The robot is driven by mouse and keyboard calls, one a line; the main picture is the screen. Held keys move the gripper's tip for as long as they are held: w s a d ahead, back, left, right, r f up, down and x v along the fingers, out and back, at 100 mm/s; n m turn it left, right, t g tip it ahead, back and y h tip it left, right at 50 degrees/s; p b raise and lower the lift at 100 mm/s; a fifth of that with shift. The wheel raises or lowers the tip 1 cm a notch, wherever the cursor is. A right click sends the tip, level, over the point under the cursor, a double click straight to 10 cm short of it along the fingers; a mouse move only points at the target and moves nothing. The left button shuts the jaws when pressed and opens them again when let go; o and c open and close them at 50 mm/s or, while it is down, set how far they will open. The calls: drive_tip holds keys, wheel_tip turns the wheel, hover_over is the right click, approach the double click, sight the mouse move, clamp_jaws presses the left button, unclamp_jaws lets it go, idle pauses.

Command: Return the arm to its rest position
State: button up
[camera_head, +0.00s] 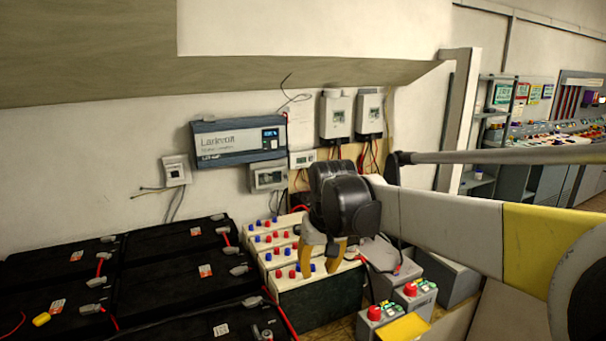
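My arm reaches in from the right edge of the head view, and its end hangs over the batteries. My gripper (319,262) points down, with two yellow fingers below a black body. The fingers are spread apart with nothing visible between them. The fingertips are in front of or just above a dark green battery (318,302) with a cream top and red and blue terminals. Whether the fingertips touch it cannot be told.
Large black batteries (170,285) with cables fill the lower left. A blue-grey inverter (240,141) and white controllers (336,115) hang on the wall. A control console (560,135) stands far right.

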drive_tip(key=s+d+r+m+t, duration=0.1)
drive_tip(key=s+d+r+t, duration=0.15)
drive_tip(key=s+d, duration=0.8)
drive_tip(key=s+d+f+m+t, duration=0.1)
drive_tip(key=s+d+f, duration=0.1)
drive_tip(key=s, duration=0.5)
drive_tip(key=s+d+f+m+t, duration=0.1)
drive_tip(key=s+d+f, duration=0.2)
drive_tip(key=s, duration=0.4)
drive_tip(key=shift+f+h, duration=0.15)
drive_tip(key=shift+h, duration=0.25)
